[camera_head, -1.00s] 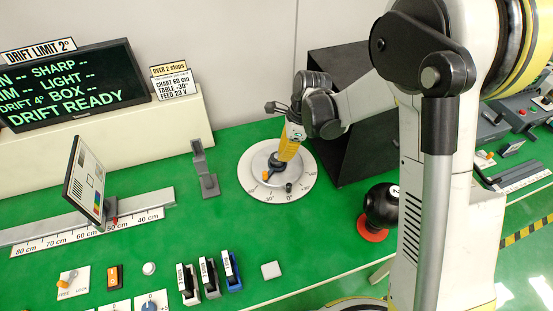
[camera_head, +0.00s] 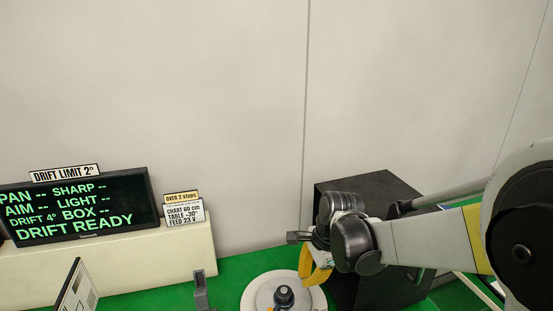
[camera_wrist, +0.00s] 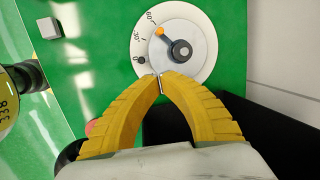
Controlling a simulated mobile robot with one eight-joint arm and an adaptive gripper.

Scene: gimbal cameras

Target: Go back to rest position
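My gripper (camera_head: 312,272) hangs beside and above the round white dial table (camera_head: 257,292) on the green bench. In the wrist view its yellow fingers (camera_wrist: 160,82) curve together and their tips meet, with nothing held between them. The dial shows there as a white disc (camera_wrist: 199,72) with degree marks, a dark central knob (camera_wrist: 180,49) and an orange-tipped pointer (camera_wrist: 159,31). The fingertips overlap the disc's edge in the picture and are apart from the knob.
A black box (camera_head: 388,190) stands close behind my gripper. A display (camera_head: 84,208) reading "DRIFT READY", a small sign (camera_head: 184,214) and a chart board (camera_head: 78,290) are at left. A small pale block (camera_wrist: 48,28) lies on the bench. The wall above is bare.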

